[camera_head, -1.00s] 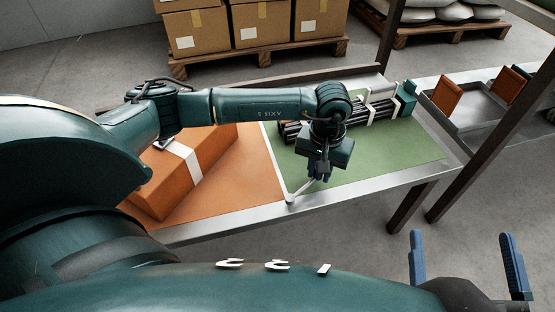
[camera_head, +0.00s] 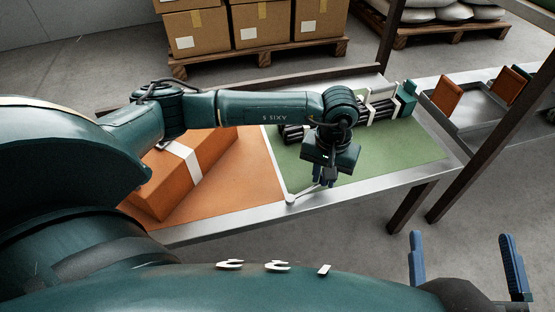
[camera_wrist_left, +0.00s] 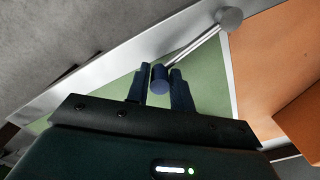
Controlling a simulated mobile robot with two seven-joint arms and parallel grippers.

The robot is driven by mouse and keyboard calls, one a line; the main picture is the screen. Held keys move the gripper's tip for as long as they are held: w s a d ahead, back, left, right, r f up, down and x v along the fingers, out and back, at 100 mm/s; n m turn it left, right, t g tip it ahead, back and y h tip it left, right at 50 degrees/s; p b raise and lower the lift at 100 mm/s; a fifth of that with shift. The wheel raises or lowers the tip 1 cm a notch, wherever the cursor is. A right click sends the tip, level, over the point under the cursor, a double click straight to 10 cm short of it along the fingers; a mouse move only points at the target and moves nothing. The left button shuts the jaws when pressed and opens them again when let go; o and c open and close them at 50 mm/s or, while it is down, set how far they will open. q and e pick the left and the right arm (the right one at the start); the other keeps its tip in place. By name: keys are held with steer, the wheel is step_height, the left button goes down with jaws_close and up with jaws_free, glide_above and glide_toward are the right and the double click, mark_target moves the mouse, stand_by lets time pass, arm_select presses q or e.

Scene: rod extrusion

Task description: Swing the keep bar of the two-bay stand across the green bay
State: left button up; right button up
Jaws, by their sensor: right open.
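The two-bay stand (camera_head: 230,222) has an orange bay (camera_head: 262,180) on the left and a green bay (camera_head: 395,165) on the right. The thin pale keep bar (camera_head: 308,192) runs from a round pivot (camera_head: 291,198) on the front rim, between the bays, slanting rightward over the green bay's front corner. In the left wrist view its dark blue knob (camera_wrist_left: 160,78) sits between the fingers of my left gripper (camera_wrist_left: 160,82), which look closed on it. My left gripper (camera_head: 328,178) hides the knob's end in the head view. My right gripper (camera_head: 465,262) is open and empty at lower right.
A bundle of black rods (camera_head: 376,108) with white straps lies at the back of the green bay. An orange box (camera_head: 185,172) with a white band fills much of the orange bay. A dark post (camera_head: 490,130) stands right of the stand; a metal tray (camera_head: 470,108) lies beyond.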

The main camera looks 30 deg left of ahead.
arm_select(q)
steer(key=shift+o, duration=0.4)
arm_select(e)
steer(key=shift+a+f, duration=0.1)
steer(key=shift+f, duration=0.2)
arm_select(q)
steer(key=shift+o, duration=1.4)
steer(key=shift+r+p, duration=1.4)
steer(key=shift+r, duration=0.8)
steer(key=shift+r+p, duration=0.7)
steer(key=shift+r, duration=0.65)
arm_select(e)
step_height(320, 180, up, 5)
steer(key=shift+f, duration=0.1)
arm_select(q)
steer(key=shift+s+f, duration=0.1)
steer(key=shift+s, duration=0.05)
arm_select(e)
steer(key=shift+s, duration=0.1)
